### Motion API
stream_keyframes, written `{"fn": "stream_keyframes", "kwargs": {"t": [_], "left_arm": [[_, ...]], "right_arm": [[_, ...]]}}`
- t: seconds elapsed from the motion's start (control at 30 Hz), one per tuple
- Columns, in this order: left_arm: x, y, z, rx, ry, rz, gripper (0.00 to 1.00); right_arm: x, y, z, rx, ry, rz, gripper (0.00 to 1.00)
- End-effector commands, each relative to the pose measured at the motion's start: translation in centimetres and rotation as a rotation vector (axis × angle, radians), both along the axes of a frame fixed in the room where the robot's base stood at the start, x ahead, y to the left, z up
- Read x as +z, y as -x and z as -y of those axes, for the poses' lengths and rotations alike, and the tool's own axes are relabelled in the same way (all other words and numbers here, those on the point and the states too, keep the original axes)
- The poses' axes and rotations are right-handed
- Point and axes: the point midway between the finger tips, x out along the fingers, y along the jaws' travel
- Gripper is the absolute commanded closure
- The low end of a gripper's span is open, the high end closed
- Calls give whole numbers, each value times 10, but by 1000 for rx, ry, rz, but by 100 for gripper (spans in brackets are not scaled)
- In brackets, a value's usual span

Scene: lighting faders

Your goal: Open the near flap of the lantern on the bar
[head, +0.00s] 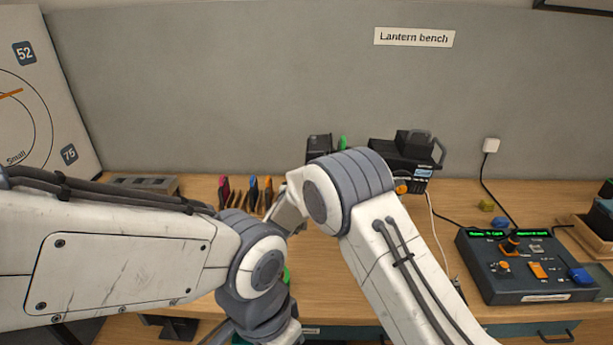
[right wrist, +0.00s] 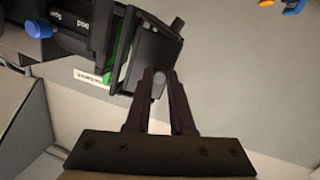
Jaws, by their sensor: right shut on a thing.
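The black lantern (right wrist: 75,25) is at the upper left of the right wrist view, with a black flap (right wrist: 150,45) tilted out from its front. A green strip (right wrist: 122,55) shows beside the flap. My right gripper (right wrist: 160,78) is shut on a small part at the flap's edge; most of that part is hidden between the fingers. In the head view a dark piece of the lantern (head: 318,147) shows behind my right arm, which hides the right gripper there. My left arm comes in from the left, and its gripper is out of view.
A black box with a handle (head: 405,158) stands at the back of the bench. A control desk with faders (head: 525,265) is at the right. Coloured tools (head: 245,190) stand in a row behind my left arm. The grey wall (head: 230,80) closes the back.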

Motion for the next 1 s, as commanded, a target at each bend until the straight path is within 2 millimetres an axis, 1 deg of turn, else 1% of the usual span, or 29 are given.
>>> {"fn": "stream_keyframes", "kwargs": {"t": [0.03, 0.5, 0.53, 0.57, 0.6, 0.9, 1.0], "left_arm": [[0, 0, 0, 0, 0, 0, 50], [0, 0, 0, 0, 0, 0, 50], [0, 0, 0, 0, 0, 0, 50], [0, 0, 0, 0, 0, 0, 50], [0, 0, 0, 0, 0, 0, 50], [0, 0, 0, 0, 0, 0, 50], [-3, 0, 0, 0, 0, 0, 50]], "right_arm": [[1, -1, -2, -4, 0, 2, 100], [2, -1, -1, -20, 0, 3, 100], [2, -2, -1, -20, 0, 3, 75], [2, -2, -1, -20, 0, 3, 63], [2, -2, -1, -20, 0, 3, 48], [1, -1, 0, -22, 0, 1, 48], [0, 4, -2, -21, 0, 1, 48]]}}
